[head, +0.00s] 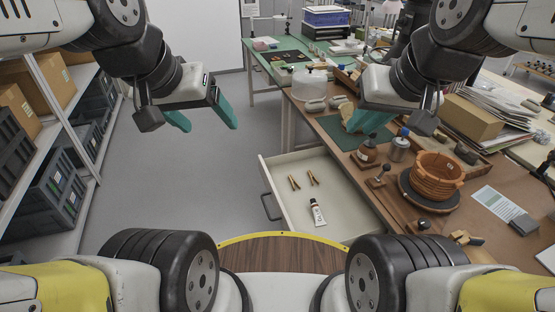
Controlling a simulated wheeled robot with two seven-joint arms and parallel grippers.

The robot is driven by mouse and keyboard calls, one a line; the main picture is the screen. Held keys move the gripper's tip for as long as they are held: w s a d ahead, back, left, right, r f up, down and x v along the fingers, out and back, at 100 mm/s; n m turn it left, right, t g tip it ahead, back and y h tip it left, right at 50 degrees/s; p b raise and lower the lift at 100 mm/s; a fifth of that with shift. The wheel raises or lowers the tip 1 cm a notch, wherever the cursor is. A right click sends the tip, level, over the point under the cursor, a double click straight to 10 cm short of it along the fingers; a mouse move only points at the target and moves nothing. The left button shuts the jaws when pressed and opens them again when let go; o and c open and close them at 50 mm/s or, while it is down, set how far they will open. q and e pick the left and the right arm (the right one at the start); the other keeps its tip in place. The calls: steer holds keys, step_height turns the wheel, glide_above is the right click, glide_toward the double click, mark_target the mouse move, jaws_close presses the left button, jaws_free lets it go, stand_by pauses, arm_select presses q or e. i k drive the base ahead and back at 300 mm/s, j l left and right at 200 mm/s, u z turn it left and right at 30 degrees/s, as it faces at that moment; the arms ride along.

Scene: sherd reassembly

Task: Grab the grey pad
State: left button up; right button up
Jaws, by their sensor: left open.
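A small dark grey block (523,225), which looks like the grey pad, lies on the brown bench at the far right, beside a printed sheet. My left gripper (210,126) is open and empty, over the grey floor at the left, well away from the block. My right gripper (366,121) is over the bench near the green mat, also away from the block. A tan piece (349,112) shows right at its teal fingers. I cannot tell whether the fingers are shut on it.
An open drawer (286,213) holds two wooden pegs and a tube. The printed sheet (497,204) lies flat. Shelves (62,140) stand at the left.

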mark_target(523, 224)
steer(key=z, duration=2.15)
steer(key=i+l+u, duration=0.55)
steer(key=i+j, duration=0.05)
steer(key=j, duration=0.05)
